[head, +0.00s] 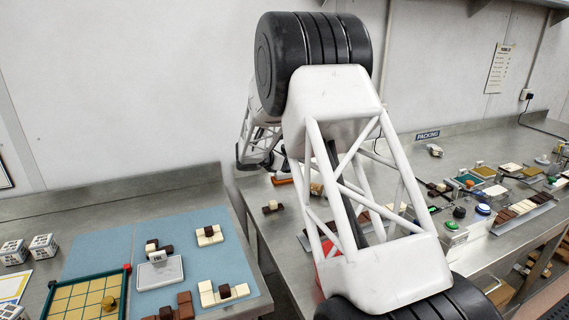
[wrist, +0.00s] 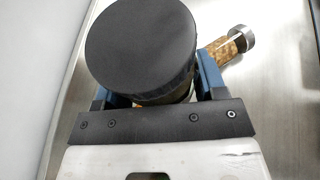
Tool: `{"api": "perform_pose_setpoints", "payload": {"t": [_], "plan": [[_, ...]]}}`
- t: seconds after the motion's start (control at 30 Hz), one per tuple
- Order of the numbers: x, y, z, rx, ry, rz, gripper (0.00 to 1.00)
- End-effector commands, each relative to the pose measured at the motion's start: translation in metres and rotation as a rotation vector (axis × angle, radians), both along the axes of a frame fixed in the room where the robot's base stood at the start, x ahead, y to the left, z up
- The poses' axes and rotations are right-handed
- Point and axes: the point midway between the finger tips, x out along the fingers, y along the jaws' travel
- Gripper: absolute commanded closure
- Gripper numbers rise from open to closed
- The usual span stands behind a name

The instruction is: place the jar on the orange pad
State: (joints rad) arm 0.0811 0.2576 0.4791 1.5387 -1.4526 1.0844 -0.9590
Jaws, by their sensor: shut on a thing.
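The jar, seen from above by its round black lid (wrist: 142,45), sits between the two blue fingers of my gripper (wrist: 155,84) in the wrist view. The fingers are shut on its sides, and the lid hides most of its body. In the head view my arm blocks most of the gripper, and I cannot make out the jar clearly. A small orange patch (head: 283,181) shows low beside my arm on the right-hand bench; it may be the orange pad, mostly hidden.
In the wrist view a cork-like cylinder with a metal end (wrist: 240,38) lies just beyond the right finger. Brown and cream blocks (head: 272,207) sit on the right bench (head: 262,230). A blue mat (head: 205,260) with several blocks covers the left bench. A gap separates the benches.

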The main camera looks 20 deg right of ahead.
Motion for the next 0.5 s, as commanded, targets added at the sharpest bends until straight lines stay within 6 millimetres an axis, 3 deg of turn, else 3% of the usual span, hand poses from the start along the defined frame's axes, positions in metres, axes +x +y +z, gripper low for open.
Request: {"api": "perform_pose_setpoints", "payload": {"t": [0.5], "plan": [[0.064,-0.017,-0.006,0.0,-0.001,-0.001,0.67]]}}
